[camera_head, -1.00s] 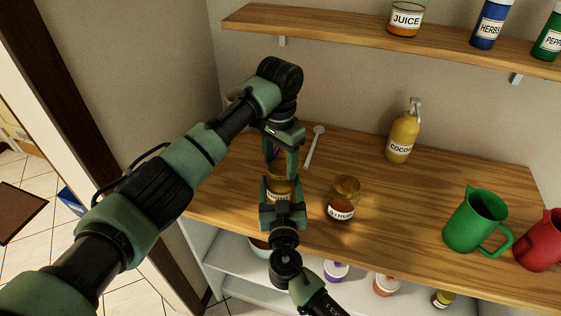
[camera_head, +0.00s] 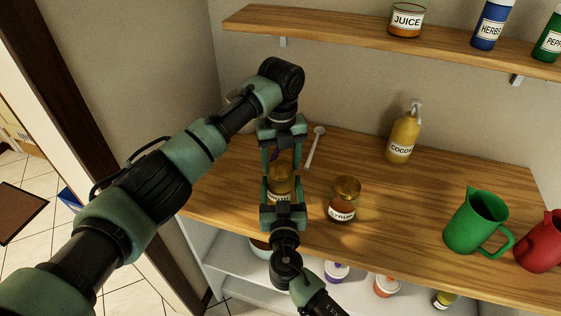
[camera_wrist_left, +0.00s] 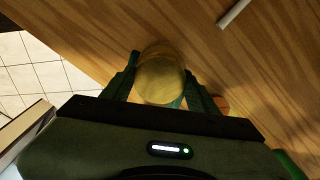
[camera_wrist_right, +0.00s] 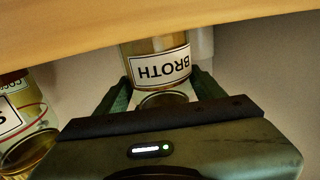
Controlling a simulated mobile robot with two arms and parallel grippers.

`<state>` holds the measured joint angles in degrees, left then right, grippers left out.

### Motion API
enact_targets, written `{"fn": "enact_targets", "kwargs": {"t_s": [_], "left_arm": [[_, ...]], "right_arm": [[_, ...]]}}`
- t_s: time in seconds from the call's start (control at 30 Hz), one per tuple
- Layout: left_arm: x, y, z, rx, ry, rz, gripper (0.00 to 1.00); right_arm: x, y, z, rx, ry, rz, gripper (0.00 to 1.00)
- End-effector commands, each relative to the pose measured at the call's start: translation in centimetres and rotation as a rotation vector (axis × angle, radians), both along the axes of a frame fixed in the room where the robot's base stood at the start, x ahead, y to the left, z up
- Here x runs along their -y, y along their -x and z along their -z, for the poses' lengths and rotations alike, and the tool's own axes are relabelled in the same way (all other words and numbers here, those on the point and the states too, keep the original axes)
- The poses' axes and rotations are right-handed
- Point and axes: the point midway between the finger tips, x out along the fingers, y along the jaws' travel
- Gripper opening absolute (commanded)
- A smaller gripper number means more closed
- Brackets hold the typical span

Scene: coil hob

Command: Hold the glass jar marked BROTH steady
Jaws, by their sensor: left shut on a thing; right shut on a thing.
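The glass jar marked BROTH (camera_head: 281,180) stands upright on the wooden counter (camera_head: 245,208), with a golden top and a white label. The label shows upside down in the right wrist view (camera_wrist_right: 160,68). My left gripper (camera_head: 281,166) reaches down from above, shut on the jar, a finger on either side; the left wrist view looks down on its round golden top (camera_wrist_left: 159,80). My right gripper (camera_head: 283,192) comes from the front edge, also shut on the jar, fingers on both sides. Fingers partly hide the label in the head view.
A SYRUP jar (camera_head: 343,201) stands close to the right. A white spoon (camera_head: 315,146) lies behind. A COCOA bottle (camera_head: 403,137), green pitcher (camera_head: 474,221) and red pitcher (camera_head: 540,241) are farther right. A shelf (camera_head: 330,30) hangs above.

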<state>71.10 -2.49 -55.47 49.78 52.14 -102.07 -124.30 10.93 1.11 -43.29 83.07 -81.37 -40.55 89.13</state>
Motion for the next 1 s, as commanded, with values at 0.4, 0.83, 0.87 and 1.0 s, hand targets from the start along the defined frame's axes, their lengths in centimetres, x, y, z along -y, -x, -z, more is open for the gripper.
{"fn": "enact_targets", "kwargs": {"t_s": [0.4, 0.83, 0.87, 1.0], "left_arm": [[0.1, -0.1, -0.1, 0.004, 0.000, 0.591, 0.17], [0.1, 0.0, 0.0, 0.002, 0.001, 0.589, 0.81], [0.1, 0.0, -0.1, 0.003, 0.000, 0.588, 0.81], [0.2, -0.1, -1.2, 0.005, 0.001, 0.589, 0.81]], "right_arm": [[0.0, 0.1, 0.2, -0.003, 0.002, 0.000, 0.00], [0.0, 0.1, 0.2, -0.003, 0.002, -0.001, 0.00], [0.0, 0.1, 0.2, -0.003, 0.002, -0.001, 0.00], [0.0, 0.1, 0.2, -0.003, 0.002, -0.001, 0.00]]}}
